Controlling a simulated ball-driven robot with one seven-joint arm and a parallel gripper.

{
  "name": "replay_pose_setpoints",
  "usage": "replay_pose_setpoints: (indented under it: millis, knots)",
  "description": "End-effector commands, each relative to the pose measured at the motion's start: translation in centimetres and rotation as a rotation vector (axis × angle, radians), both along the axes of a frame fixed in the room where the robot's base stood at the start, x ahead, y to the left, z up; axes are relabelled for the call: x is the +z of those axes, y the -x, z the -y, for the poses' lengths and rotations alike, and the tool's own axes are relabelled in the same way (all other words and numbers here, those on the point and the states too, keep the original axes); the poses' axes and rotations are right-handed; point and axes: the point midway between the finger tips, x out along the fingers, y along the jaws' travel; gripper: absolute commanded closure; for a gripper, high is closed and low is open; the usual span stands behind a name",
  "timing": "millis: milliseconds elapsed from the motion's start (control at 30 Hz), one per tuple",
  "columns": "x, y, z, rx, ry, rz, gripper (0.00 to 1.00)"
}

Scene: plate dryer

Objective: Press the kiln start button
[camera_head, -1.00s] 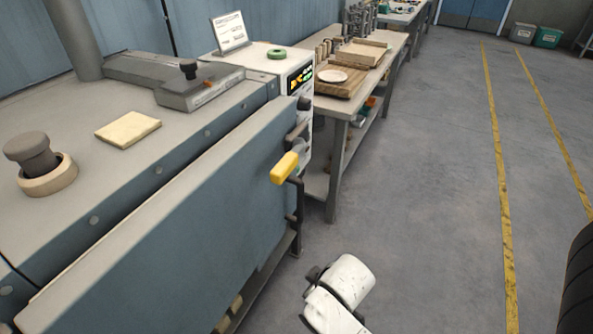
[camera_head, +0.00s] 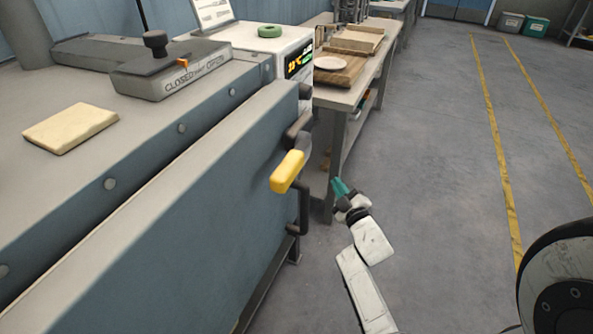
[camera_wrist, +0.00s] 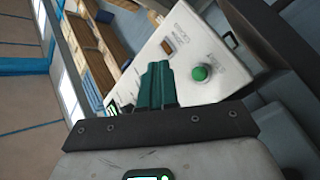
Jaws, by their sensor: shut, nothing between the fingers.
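The kiln has a blue-grey front door (camera_head: 200,200) with a yellow handle (camera_head: 287,172). At its far end stands a white control box (camera_head: 285,45) with a lit display (camera_head: 299,62). In the wrist view, the white panel (camera_wrist: 190,30) is tilted and carries a round green button (camera_wrist: 200,72) and a small orange-brown switch (camera_wrist: 167,46); their labels are too blurred to read. My gripper (camera_head: 340,185) has teal fingers, shut and empty, right of the handle in the head view. In the wrist view, the fingertips (camera_wrist: 157,66) appear left of the green button, with no visible contact.
A workbench (camera_head: 350,92) with a white plate (camera_head: 330,63) on a wooden board stands beyond the control box. A lever marked CLOSED and OPEN (camera_head: 180,75) and a pale slab (camera_head: 70,127) are on the kiln top.

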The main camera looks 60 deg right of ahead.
Motion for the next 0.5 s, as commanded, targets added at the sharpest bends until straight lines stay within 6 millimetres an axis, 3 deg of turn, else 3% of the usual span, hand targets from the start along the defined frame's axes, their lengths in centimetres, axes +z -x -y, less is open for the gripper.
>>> replay_pose_setpoints:
  millis: [333, 500]
  knots:
    - [0.0, -0.1, 0.0, 0.001, 0.002, 0.003, 1.0]
    - [-0.2, -1.1, -0.1, 0.002, 0.005, 0.003, 1.0]
